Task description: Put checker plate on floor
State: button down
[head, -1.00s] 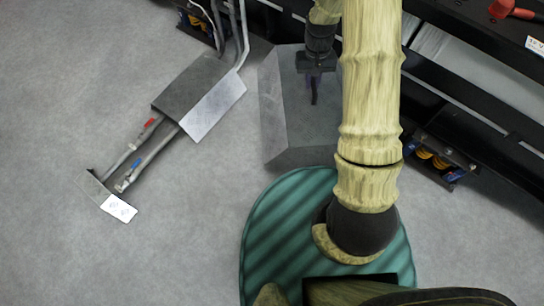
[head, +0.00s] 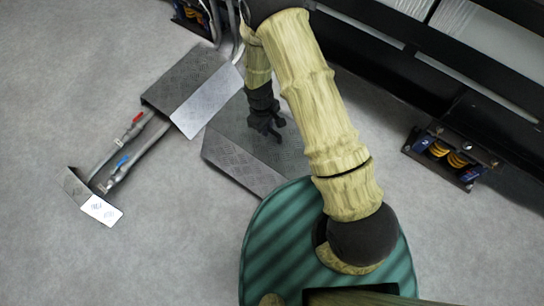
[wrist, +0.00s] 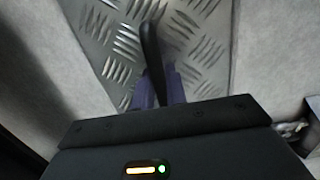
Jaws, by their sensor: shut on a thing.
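The checker plate (head: 245,163) is a grey, bent sheet with a raised tread pattern, at the middle of the head view. My gripper (head: 270,130) is above its upper face, partly hidden by the arm. In the wrist view the plate (wrist: 105,35) fills the upper middle, with grey floor on both sides. My gripper's purple fingers (wrist: 158,88) are shut on a dark upright handle on the plate. The plate's far right part is hidden behind my arm in the head view. I cannot tell whether its lower edge touches the floor.
A second tread-plate cover (head: 185,82) lies over pipes at the left, with red and blue valve handles below. A black genset frame (head: 385,45) runs along the upper right, with a spring mount (head: 448,155). Floor (head: 150,260) is clear lower left.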

jog(key=shift+r, duration=0.1)
notch_tip(320, 180, down, 6)
jog(key=b, duration=0.3)
jog(key=shift+b, duration=0.35)
jog(key=shift+f, duration=0.2)
jog(key=shift+f+b, duration=1.2)
jog(key=shift+f, duration=0.7)
jog(key=c, duration=1.4)
grip_release()
jog(key=r+p, duration=0.2)
jog(key=r, duration=0.2)
jog(key=r+p, duration=0.3)
jog(key=r, duration=0.1)
jog(key=w+a+r+p, duration=0.1)
jog(key=r+p, duration=0.1)
jog(key=r, duration=0.2)
